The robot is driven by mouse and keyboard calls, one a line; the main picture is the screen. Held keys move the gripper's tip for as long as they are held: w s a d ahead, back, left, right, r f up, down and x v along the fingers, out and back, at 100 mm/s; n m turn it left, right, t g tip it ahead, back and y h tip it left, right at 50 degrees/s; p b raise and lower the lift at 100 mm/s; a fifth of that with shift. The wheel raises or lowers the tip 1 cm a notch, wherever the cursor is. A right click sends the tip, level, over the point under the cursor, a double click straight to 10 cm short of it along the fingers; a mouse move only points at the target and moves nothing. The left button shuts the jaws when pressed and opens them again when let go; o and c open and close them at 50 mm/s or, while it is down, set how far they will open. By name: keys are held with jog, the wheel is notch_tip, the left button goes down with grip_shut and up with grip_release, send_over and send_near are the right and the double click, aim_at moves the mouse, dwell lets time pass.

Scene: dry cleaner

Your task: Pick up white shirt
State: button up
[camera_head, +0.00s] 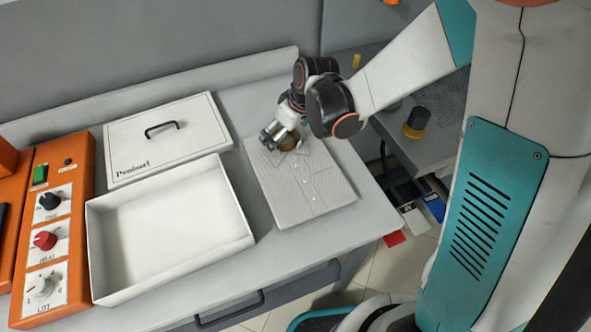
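The white shirt (312,190) is folded into a flat rectangle with fine lines and a row of small buttons. It lies on the grey worktable (270,225), right of an open white box. My gripper (276,137) reaches in from the upper right and points down at the shirt's far end, by the collar. It covers part of the collar, where a small brown patch shows. I cannot tell whether the fingers touch the cloth, or whether they are open or shut.
The open, empty white box (245,215) stands left of the shirt. Its lid (185,145), with a black handle, lies behind it. An orange control panel (75,175) with knobs is at the left. A lower grey shelf (440,150) holding a dark yellow-based item (416,122) is at the right.

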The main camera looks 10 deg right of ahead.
jog(key=shift+w+a+f, duration=0.15)
jog(key=shift+f, duration=0.4)
jog(key=shift+r, duration=0.1)
jog(key=c, duration=1.4)
jog(key=shift+o, duration=0.2)
